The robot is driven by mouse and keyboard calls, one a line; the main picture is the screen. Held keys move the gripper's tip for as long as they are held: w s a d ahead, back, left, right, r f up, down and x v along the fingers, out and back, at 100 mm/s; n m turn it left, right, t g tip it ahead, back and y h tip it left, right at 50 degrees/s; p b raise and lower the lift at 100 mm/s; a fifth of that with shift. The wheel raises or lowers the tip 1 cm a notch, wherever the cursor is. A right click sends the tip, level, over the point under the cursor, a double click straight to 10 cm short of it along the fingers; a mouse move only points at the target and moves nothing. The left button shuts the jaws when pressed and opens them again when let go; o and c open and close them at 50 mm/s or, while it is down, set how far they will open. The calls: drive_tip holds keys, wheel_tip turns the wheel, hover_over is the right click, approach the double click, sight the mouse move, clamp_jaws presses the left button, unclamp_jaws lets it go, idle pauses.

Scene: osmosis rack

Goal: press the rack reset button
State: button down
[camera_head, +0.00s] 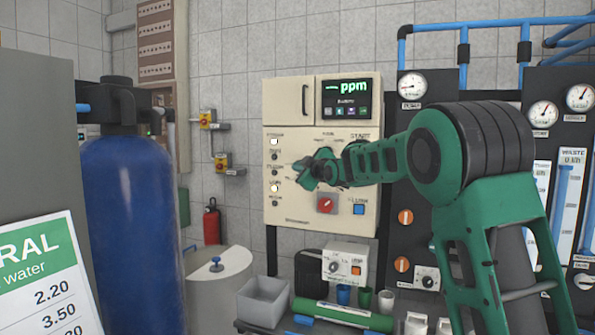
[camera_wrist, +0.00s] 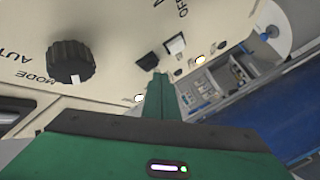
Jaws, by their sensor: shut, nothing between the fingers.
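A cream control panel (camera_head: 285,225) stands at the middle of the head view, with a lit "ppm" display (camera_head: 346,98) at its top right. It carries a blue square button (camera_head: 358,209) and a red rotary switch (camera_head: 326,203). My gripper (camera_head: 308,172) is shut and empty in front of the panel's middle, hiding part of its face. In the wrist view, the shut fingertips (camera_wrist: 159,78) lie just below a black square button (camera_wrist: 148,61) and a white square button (camera_wrist: 175,44); contact is unclear. A black MODE knob (camera_wrist: 70,61) is to their left. No reset label is readable.
A blue tank (camera_head: 133,215) and a price sign (camera_head: 45,280) stand at the left. A grey bin (camera_head: 262,302), small cups and a control box (camera_head: 345,264) are on the bench below. A black panel with gauges (camera_head: 412,85) and blue pipes is at the right.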

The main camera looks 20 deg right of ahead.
drive_tip(key=shift+w+d, duration=0.5)
drive_tip(key=shift+w, duration=0.1)
idle(1.1)
drive_tip(key=shift+s, duration=0.1)
drive_tip(key=shift+s+a, duration=0.55)
drive_tip(key=shift+s, duration=0.1)
drive_tip(key=shift+s+a, duration=0.75)
drive_tip(key=shift+s, duration=0.25)
drive_tip(key=shift+s+a, duration=0.7)
drive_tip(key=shift+s, duration=0.3)
